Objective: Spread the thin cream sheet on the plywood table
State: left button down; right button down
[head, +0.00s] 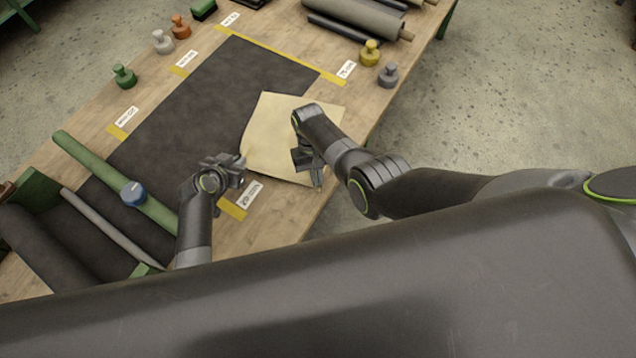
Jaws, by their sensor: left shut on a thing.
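The thin cream sheet (285,115) lies partly over the right part of a dark sheet and partly on the bare wood of the plywood table (275,222). My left gripper (243,168) is shut on the cream sheet at its lower left corner. My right gripper (312,172) is over the sheet's lower right corner and hides part of it. I cannot tell whether its jaws are open or shut.
The dark sheet (190,110) is flat between yellow tape marks with labels. A green bar (95,165) with a blue knob weight (132,193) crosses its left end, beside a dark roll (45,250).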

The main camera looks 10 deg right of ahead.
jog(key=shift+s+d+f, duration=0.1)
pick_arm(q)
jog(key=shift+w, duration=0.1)
pick_arm(e)
jog(key=shift+r, duration=2.55)
pick_arm(q)
jog(key=shift+r, duration=0.1)
pick_arm(e)
jog(key=shift+r, duration=0.1)
